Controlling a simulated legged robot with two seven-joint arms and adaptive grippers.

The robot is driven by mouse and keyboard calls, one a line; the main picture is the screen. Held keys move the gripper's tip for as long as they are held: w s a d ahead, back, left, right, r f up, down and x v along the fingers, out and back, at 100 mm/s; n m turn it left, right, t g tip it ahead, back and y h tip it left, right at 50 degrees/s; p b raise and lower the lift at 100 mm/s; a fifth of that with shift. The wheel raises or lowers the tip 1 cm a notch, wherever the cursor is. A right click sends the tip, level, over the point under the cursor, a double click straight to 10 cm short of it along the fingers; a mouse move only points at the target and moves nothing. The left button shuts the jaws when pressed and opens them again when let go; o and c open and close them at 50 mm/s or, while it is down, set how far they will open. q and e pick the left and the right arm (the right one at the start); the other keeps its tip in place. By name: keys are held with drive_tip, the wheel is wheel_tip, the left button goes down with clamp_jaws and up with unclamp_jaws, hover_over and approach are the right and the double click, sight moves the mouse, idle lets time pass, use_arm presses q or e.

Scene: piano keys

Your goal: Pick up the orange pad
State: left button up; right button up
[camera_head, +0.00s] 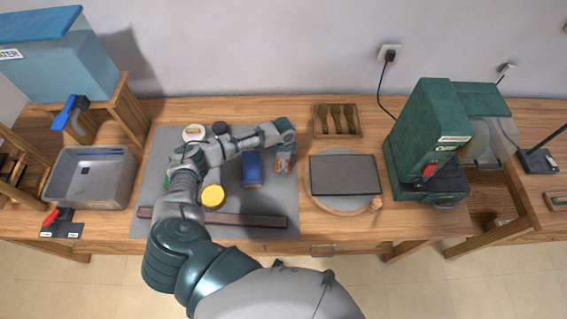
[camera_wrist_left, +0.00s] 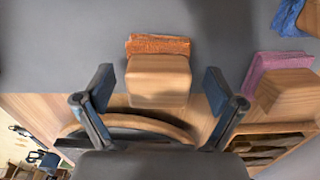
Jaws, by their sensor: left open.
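The orange pad (camera_wrist_left: 158,45) is a rough orange layer on the far face of a wooden block (camera_wrist_left: 159,80) in the left wrist view. In the head view the pad and block show only as a small orange and wood patch (camera_head: 283,166) near the right edge of the grey mat, partly hidden by my gripper. My left gripper (camera_wrist_left: 158,78) is open, with one finger on each side of the wooden block and a gap on both sides. The orange face lies just beyond the fingertips. My right gripper is not in view.
A pink pad (camera_wrist_left: 268,66) on another wooden block and a blue cloth-like piece (camera_wrist_left: 290,18) lie to the right in the wrist view. The grey mat (camera_head: 270,205) also bears a blue block (camera_head: 251,169) and a yellow lid (camera_head: 212,195). A round board (camera_head: 355,207) stands close by.

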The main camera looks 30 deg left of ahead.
use_arm(q)
drive_tip(key=c, duration=1.1)
drive_tip(key=shift+s, duration=0.1)
drive_tip(key=shift+c, duration=1)
drive_tip(key=shift+d+f, duration=0.1)
drive_tip(key=shift+s, duration=0.1)
wheel_tip(320, 180, up, 10)
drive_tip(key=shift+r, duration=0.1)
drive_tip(key=shift+w, duration=0.2)
drive_tip(key=shift+c, duration=1.1)
drive_tip(key=o, duration=0.7)
drive_tip(key=c, duration=0.4)
